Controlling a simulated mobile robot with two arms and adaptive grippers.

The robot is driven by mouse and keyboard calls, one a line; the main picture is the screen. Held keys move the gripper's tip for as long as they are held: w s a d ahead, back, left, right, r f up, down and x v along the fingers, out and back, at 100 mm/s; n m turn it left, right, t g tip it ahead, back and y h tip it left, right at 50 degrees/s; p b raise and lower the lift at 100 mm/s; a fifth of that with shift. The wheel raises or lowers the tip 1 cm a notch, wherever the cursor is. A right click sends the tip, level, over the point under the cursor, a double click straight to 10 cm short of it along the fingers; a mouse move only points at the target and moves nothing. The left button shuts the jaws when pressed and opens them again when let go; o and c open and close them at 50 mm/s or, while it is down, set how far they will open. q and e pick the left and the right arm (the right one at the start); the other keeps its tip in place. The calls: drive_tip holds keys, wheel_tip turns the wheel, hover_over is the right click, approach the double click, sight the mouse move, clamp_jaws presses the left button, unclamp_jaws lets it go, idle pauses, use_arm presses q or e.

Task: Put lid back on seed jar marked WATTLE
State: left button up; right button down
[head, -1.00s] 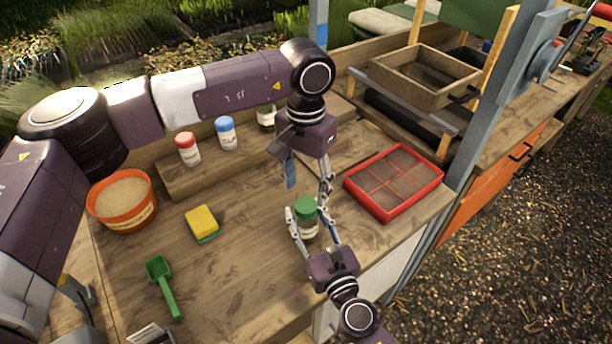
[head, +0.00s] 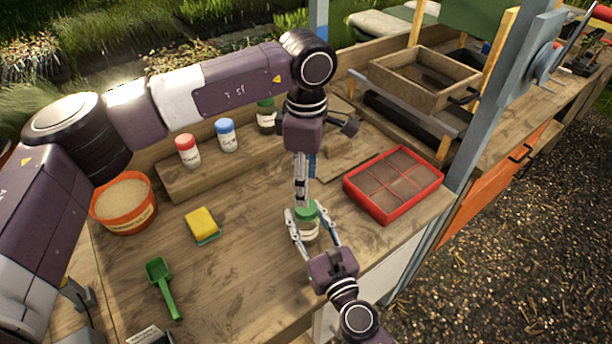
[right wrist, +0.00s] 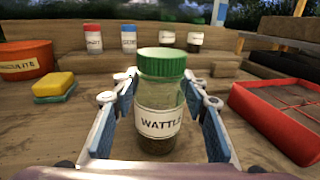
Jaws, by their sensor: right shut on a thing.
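The WATTLE jar (right wrist: 158,125) is clear glass with dark seed at the bottom and a white label. It stands upright near the front of the bench. A green lid (right wrist: 163,62) sits level on its mouth; how tight it is I cannot tell. My right gripper (head: 310,232) is shut around the jar body, one finger on each side. My left gripper (head: 303,192) hangs fingers-down over the jar, overlapping the lid (head: 306,210) in the head view. Its fingers line up edge-on, so their opening is hidden. I see no left finger on the lid in the right wrist view.
Red-lidded (head: 187,151), blue-lidded (head: 227,135) and green-lidded (head: 266,117) jars stand on a raised wooden step. A red divided tray (head: 437,186) is to the right. A yellow sponge (head: 201,222), green scoop (head: 163,285) and orange tub (head: 128,219) are at left.

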use_arm(q)
drive_tip(key=n, duration=0.4)
drive_tip(key=shift+r, duration=0.15)
drive_tip(key=n, duration=0.3)
drive_tip(key=shift+r+n, duration=0.15)
drive_tip(key=shift+n, duration=0.25)
drive_tip(key=n, duration=0.6)
drive_tip(key=shift+r, duration=0.25)
drive_tip(key=shift+f, duration=4.05)
